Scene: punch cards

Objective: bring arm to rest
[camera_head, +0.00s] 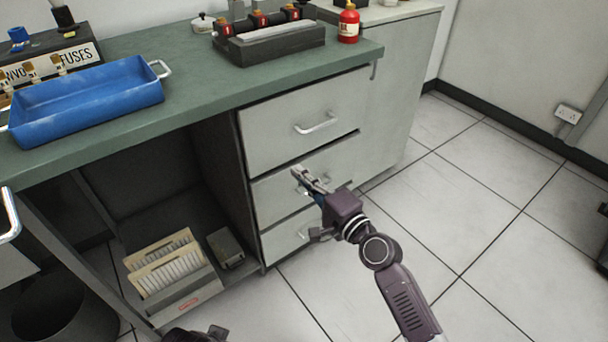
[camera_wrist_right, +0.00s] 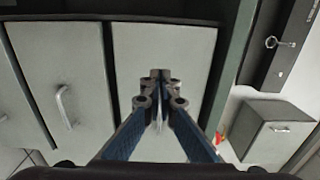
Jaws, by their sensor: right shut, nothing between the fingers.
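My right gripper (camera_head: 299,172) is shut and empty. It is in front of the white drawer unit, over the middle drawer (camera_head: 270,190) in the head view; I cannot tell whether it touches. The right wrist view shows its closed fingertips (camera_wrist_right: 158,76) against a pale drawer front, with a drawer handle (camera_wrist_right: 64,105) to the left. My right arm (camera_head: 395,285) reaches in from the lower right. A dark part of what looks like my left gripper (camera_head: 200,335) shows at the bottom edge of the head view; its fingers cannot be made out.
The green worktop (camera_head: 190,60) carries a blue tray (camera_head: 85,105), a fuse box (camera_head: 45,65), a grey machine (camera_head: 270,45) and a red bottle (camera_head: 348,24). Punch cards (camera_head: 165,265) stand in a box below. The tiled floor (camera_head: 480,200) at the right is free.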

